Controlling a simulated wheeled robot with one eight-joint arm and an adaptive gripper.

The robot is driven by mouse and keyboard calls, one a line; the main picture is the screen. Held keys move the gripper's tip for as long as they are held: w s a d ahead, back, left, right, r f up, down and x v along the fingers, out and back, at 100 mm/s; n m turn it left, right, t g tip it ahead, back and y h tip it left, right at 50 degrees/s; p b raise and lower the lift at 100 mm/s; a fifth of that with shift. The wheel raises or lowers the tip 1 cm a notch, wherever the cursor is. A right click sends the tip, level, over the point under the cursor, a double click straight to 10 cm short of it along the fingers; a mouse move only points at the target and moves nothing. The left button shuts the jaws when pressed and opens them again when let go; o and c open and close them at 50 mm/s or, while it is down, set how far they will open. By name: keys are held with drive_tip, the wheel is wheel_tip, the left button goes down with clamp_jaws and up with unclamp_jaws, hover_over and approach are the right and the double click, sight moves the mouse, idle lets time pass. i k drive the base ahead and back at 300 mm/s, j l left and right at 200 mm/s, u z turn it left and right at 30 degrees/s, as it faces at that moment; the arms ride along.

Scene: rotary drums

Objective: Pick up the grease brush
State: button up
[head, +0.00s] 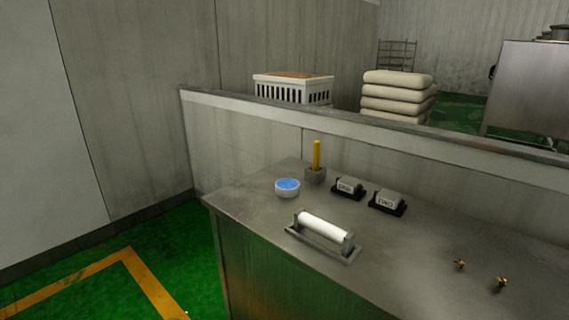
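A yellow upright stick (317,154), which looks like the handle of the grease brush, stands in a small grey block-shaped holder (316,176) near the back of the metal counter (255,207). Its lower end is hidden in the holder, so I cannot see any bristles. A round white tub (287,193) with a blue top sits just left of and in front of the holder. My gripper is not in view.
Right of the holder are two labelled grey blocks (348,185) (388,199) on black bases. A white roll (323,227) lies in a metal holder in front. Small brass pieces (460,264) (501,282) lie at right. A low wall (240,130) runs behind the counter.

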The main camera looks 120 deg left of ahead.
sight(315, 154)
drive_tip(key=u, duration=0.4)
drive_tip(key=k+j+u, duration=0.1)
drive_tip(key=u, duration=0.3)
drive_tip(key=j+u, duration=0.15)
drive_tip(key=u, duration=0.25)
drive_tip(key=k+j+u, duration=0.1)
drive_tip(key=u, duration=0.3)
drive_tip(key=j+u, duration=0.1)
drive_tip(key=u, duration=0.35)
drive_tip(key=j+u, duration=0.3)
drive_tip(key=j, duration=0.15)
drive_tip(key=j+u, duration=0.3)
drive_tip(key=j, duration=0.15)
drive_tip(key=i+j+u, duration=0.3)
drive_tip(key=j, duration=0.45)
drive_tip(key=i+j, duration=0.1)
drive_tip(key=j, duration=0.35)
drive_tip(key=j+z, duration=0.25)
drive_tip(key=j, duration=0.15)
drive_tip(key=j+z, duration=0.25)
drive_tip(key=j, duration=0.15)
drive_tip(key=k+j+z, duration=0.25)
drive_tip(key=j+z, duration=0.25)
drive_tip(key=j, duration=0.25)
